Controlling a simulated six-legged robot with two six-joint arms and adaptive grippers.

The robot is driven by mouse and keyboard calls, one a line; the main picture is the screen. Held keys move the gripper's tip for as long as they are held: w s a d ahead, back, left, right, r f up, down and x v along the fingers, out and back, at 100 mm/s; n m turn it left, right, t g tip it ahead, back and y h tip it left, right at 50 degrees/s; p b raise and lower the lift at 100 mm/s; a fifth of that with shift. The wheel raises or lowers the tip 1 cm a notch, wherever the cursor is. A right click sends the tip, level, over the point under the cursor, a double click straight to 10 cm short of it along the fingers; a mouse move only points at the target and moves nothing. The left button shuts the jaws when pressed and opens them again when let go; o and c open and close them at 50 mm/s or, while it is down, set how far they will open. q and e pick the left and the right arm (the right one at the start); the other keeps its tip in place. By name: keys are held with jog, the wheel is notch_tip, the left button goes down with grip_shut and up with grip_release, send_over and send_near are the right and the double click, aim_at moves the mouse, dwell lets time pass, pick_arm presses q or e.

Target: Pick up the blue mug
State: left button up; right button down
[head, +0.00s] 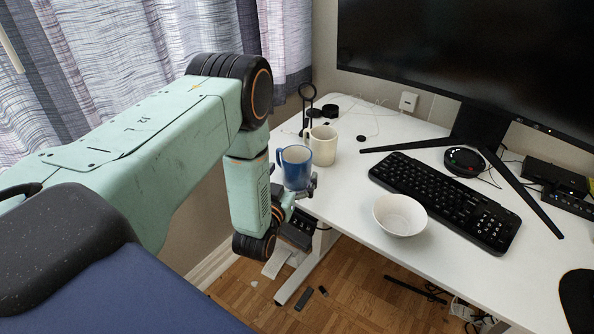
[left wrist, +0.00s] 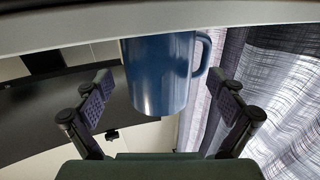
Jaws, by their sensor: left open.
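The blue mug (head: 296,167) stands upright on the white desk near its left edge, in front of a cream mug (head: 322,145). In the left wrist view the blue mug (left wrist: 160,75) appears upside down, with its handle on the right. My left gripper (head: 303,200) is at the desk's edge, just on the near side of the blue mug. In the left wrist view its open fingers (left wrist: 162,92) show on either side of the mug, with gaps between. Whether the fingers reach around the mug is unclear. My right gripper is not in view.
A white bowl (head: 400,215) stands right of the blue mug, beside a black keyboard (head: 444,200). A black stand (head: 307,103) and dark round items are behind the mugs. The monitor (head: 470,60) is at the back. Curtains (head: 150,45) hang at left.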

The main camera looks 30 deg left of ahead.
aim_at(301, 158)
pick_arm(q)
jog(key=shift+x, duration=1.75)
jog(key=shift+d+r, duration=0.15)
jog(key=shift+c, duration=1.4)
jog(key=c, duration=1.2)
